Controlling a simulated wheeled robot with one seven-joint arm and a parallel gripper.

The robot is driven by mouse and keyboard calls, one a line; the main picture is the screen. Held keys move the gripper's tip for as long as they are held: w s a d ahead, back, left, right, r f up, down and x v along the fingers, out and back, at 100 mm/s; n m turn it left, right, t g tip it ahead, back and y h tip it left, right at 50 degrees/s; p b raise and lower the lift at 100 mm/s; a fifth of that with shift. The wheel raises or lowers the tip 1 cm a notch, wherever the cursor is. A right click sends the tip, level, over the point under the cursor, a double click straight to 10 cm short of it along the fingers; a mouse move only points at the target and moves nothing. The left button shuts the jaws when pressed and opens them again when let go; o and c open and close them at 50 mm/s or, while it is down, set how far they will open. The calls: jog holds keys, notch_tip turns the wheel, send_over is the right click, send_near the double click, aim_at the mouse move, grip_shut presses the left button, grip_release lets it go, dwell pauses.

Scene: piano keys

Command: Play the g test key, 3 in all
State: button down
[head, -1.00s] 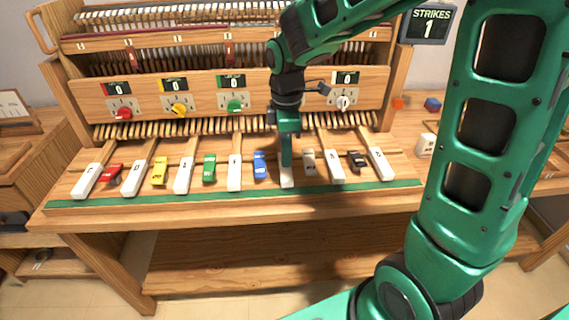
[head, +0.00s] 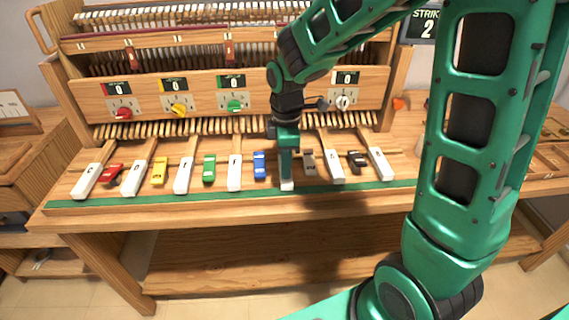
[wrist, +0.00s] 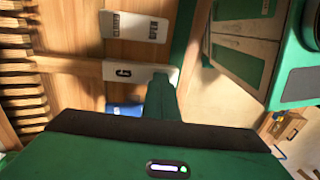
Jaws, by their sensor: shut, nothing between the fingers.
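The white G test key (head: 287,186) is mostly hidden behind my gripper in the head view, with only its front end showing. In the wrist view the key, labelled G (wrist: 124,72), lies just beyond my fingers. My gripper (head: 286,178) is shut and empty, pointing down at the key's front part. Its tip looks to be on or just above the key; I cannot tell contact for sure. In the wrist view the fingers (wrist: 162,98) overlap the key's front end. The strikes display (head: 427,28), partly hidden by my arm, reads 2.
A white key (head: 234,174) and a blue block (head: 259,165) are to the left of the G key. A grey block (head: 309,162) and another white key (head: 333,168) are to its right. A green strip (head: 120,201) runs along the front edge. A panel with knobs stands behind.

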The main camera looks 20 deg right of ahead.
jog(key=shift+r, duration=0.8)
notch_tip(320, 180, up, 14)
dwell(0.6)
dwell(3.0)
jog(key=s+d+f+m, duration=0.4)
jog(key=s+d+m, duration=0.5)
jog(key=s, duration=0.3)
jog(key=s+d+f+m, duration=0.4)
jog(key=s+d+m, duration=0.5)
jog(key=s+m, duration=0.2)
jog(key=shift+s+d+m, duration=0.35)
jog(key=shift+d+m, duration=0.05)
jog(key=shift+m, duration=0.2)
